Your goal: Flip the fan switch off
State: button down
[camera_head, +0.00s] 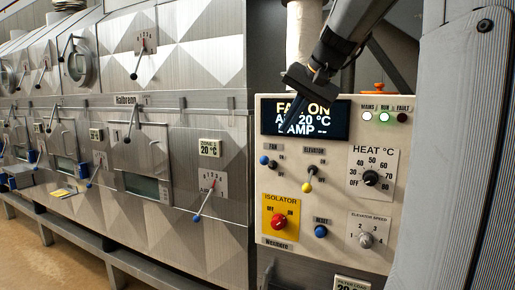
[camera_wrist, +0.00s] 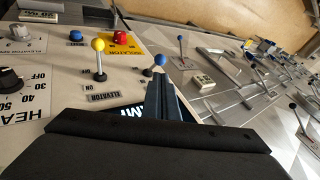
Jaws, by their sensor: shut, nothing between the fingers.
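The fan switch (camera_head: 265,160) is a small lever with a blue ball on the cream control panel (camera_head: 335,215), under the FAN label. Its ball sticks out up and to the left of its pivot. The display (camera_head: 335,118) above it reads "FAN ON", partly covered by my gripper. My gripper (camera_head: 286,127) is shut and empty, pointing down in front of the display, just above and right of the blue ball. In the wrist view the shut fingers (camera_wrist: 164,84) end close to the blue ball (camera_wrist: 160,59); I cannot tell whether they touch it.
The yellow-ball elevator switch (camera_head: 307,187) stands right of the fan switch. Below are the red isolator knob (camera_head: 279,221) and blue reset button (camera_head: 321,231). The heat dial (camera_head: 370,178) is at right. Metal dryer fronts with levers (camera_head: 204,205) lie left.

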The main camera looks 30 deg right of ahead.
aim_at(266, 157)
jog(key=p+x, duration=0.3)
jog(key=x, duration=0.7)
jog(key=shift+w+f, duration=0.2)
jog(key=shift+f, duration=0.05)
jog(key=shift+a, duration=0.1)
